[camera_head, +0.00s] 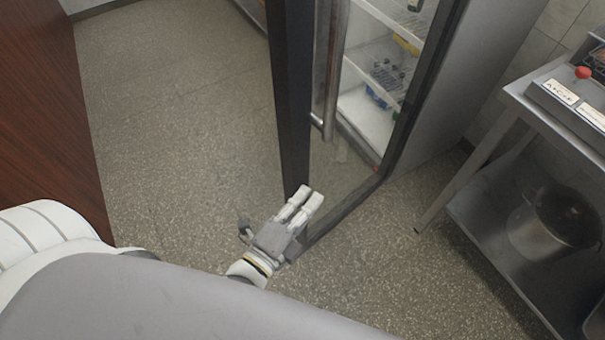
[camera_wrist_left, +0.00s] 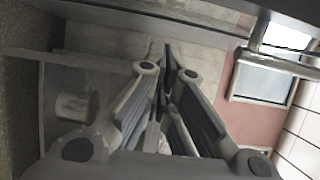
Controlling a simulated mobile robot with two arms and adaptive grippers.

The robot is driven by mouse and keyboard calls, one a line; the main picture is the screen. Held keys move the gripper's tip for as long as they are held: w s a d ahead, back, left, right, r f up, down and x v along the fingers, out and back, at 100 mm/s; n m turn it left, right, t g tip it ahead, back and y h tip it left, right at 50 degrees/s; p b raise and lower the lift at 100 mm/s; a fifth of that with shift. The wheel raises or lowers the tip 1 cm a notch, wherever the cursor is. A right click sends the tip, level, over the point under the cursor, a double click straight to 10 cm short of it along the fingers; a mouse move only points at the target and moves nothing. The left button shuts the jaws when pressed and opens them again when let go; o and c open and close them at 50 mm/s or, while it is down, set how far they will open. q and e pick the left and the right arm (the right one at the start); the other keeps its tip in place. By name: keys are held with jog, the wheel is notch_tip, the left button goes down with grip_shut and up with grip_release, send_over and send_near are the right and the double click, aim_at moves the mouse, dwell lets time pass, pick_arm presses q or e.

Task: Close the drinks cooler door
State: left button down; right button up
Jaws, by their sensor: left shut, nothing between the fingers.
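The drinks cooler (camera_head: 482,75) stands at the upper right in the head view, with white shelves and a few drinks inside. Its glass door, with a dark frame (camera_head: 289,95), stands open and swung out into the room. A long metal door handle (camera_head: 334,75) runs upright beside the frame's edge. My left gripper (camera_head: 312,197) is shut and empty, low by the door's outer bottom corner. It overlaps the door's frame in the picture; I cannot tell whether they touch. The shut fingers also show in the left wrist view (camera_wrist_left: 166,75). My right gripper is out of view.
A steel table (camera_head: 530,105) with a cooking appliance on top and a pot (camera_head: 555,215) on its lower shelf stands at the right. A red-brown wooden panel (camera_head: 45,110) lines the left. The speckled floor (camera_head: 180,130) between panel and door is clear.

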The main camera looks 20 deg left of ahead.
pick_arm(q)
jog(key=w+a, duration=0.2)
jog(key=w, duration=0.1)
jog(key=w+p, duration=0.1)
jog(key=w, duration=0.1)
jog(key=shift+a, duration=0.4)
jog(key=shift+a, duration=0.1)
